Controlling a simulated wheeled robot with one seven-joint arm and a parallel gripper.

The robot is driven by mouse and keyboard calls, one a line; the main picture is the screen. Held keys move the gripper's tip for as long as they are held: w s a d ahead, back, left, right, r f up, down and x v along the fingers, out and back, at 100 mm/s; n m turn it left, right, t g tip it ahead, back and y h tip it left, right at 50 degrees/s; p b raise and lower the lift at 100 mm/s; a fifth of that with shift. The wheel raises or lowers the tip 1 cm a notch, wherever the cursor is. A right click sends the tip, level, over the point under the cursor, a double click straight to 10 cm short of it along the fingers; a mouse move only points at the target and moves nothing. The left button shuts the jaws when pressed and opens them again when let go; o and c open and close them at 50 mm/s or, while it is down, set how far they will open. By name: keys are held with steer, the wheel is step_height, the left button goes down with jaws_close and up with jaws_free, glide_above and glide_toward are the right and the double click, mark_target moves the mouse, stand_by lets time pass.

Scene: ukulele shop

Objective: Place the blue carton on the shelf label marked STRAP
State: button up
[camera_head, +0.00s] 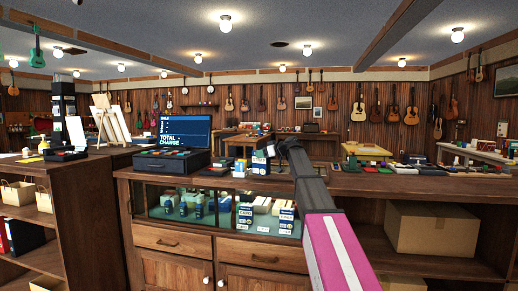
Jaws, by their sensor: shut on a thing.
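My gripper (274,152) is small and dark at the end of my arm, above the wooden counter (400,183). It is shut on a blue carton (261,165) with a pale upper part. The carton looks upright, at about counter height; whether it touches the counter I cannot tell. Below, the glass-fronted case (170,215) holds several blue-and-white cartons (245,214) in groups, one group (286,221) at its right end. The lettering there is too small to read surely, so I cannot pick out the STRAP label.
A register with a lit screen (185,131) stands on the counter to the left. Small goods (375,167) line the counter's right part. A cardboard box (430,228) sits in the open bay at right. Drawers (262,256) are below the case.

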steer(key=s+d+f+m+t+h, duration=0.2)
steer(key=s+d+f+m+h, duration=0.1)
steer(key=s+f+m+h, duration=0.2)
steer(key=s+d+f+m+t+h, duration=0.3)
steer(key=s+f, duration=0.6)
steer(key=s, duration=0.3)
steer(key=d+m+h, duration=0.1)
steer(key=m+h, duration=0.1)
steer(key=h, duration=0.1)
steer(key=shift+d+t+h, duration=0.25)
steer(key=shift+t+h, duration=0.05)
steer(key=shift+d, duration=0.15)
